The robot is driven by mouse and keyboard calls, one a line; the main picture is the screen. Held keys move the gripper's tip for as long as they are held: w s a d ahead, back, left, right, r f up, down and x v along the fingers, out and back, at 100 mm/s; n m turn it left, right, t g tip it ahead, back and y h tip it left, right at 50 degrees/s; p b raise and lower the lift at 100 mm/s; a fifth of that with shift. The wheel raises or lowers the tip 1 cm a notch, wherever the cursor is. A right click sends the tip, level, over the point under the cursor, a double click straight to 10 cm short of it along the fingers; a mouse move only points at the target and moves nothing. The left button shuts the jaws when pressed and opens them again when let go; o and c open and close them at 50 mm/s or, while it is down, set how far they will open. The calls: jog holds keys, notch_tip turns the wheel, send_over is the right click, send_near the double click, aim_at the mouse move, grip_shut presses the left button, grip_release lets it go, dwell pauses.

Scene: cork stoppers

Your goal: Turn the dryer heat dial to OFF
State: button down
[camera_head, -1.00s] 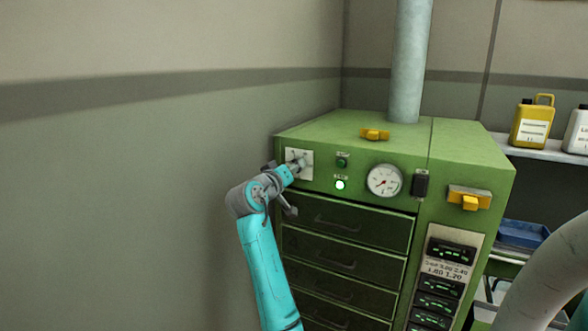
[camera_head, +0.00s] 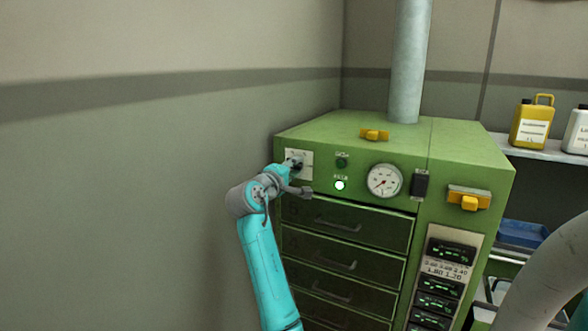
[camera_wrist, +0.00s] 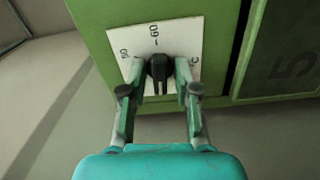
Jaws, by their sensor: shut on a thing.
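The black heat dial (camera_wrist: 158,72) sits on a white plate (camera_wrist: 180,33) on the green dryer (camera_head: 350,135). In the wrist view my gripper (camera_wrist: 159,80) has one finger on each side of the dial and is shut on it. Printed marks show left of, above and right of the dial; the top one looks like 60, and the others are too small to read surely. The dial's pointed end is toward the top of the wrist view, though its exact setting is unclear. In the head view my gripper (camera_head: 294,162) is against the plate (camera_head: 305,157) and largely covers the dial.
A lit lamp (camera_head: 340,185), a round gauge (camera_head: 384,181) and a black switch (camera_head: 420,185) are right of the dial. Drawers (camera_head: 345,222) with handles lie below. A bare wall (camera_head: 150,180) stands close on the left.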

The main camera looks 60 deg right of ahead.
jog(key=shift+n, duration=0.5)
jog(key=c, duration=1.2)
grip_release()
jog(key=shift+o, duration=0.2)
jog(key=shift+a, duration=0.1)
jog(key=a, duration=1.1)
jog(key=shift+s+a, duration=0.4)
jog(key=shift+s, duration=0.05)
